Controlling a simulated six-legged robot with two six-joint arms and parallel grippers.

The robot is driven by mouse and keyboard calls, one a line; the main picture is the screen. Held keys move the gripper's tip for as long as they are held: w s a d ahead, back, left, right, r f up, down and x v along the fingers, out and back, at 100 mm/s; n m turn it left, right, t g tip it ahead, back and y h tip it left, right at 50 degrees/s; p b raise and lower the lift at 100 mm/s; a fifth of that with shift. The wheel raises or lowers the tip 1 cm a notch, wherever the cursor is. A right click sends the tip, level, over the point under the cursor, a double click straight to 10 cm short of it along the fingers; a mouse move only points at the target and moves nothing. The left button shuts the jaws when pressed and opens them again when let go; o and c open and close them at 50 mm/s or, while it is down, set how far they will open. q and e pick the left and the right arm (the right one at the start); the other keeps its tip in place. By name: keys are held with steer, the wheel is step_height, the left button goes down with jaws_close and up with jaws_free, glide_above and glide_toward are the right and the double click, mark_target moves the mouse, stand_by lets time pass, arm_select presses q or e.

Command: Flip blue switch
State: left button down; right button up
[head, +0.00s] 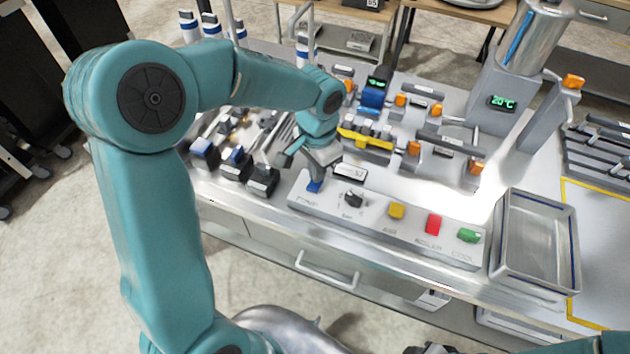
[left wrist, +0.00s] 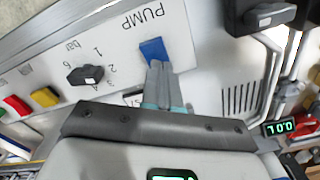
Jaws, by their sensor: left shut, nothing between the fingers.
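The blue switch (head: 314,186) is at the left end of the grey control panel (head: 375,222) on the bench front. In the left wrist view the blue switch (left wrist: 154,51) sits beside the label PUMP. My left gripper (head: 317,178) is shut and empty, with its fingertips right at the switch. In the left wrist view its fingertips (left wrist: 158,66) overlap the switch's near edge; I cannot tell whether they touch it. My right gripper is not clearly in view; only part of my right arm shows at the bottom right.
Right of the switch on the panel are a black knob (head: 354,197), a yellow button (head: 397,211), a red button (head: 433,224) and a green button (head: 469,235). A metal tray (head: 497,262) stands to the right. Dispensers and valves with orange handles fill the bench behind.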

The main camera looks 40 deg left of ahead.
arm_select(q)
step_height(320, 180, up, 7)
steer(key=p, duration=0.5)
steer(key=shift+f, duration=0.1)
steer(key=shift+s, duration=0.15)
stand_by(0.4)
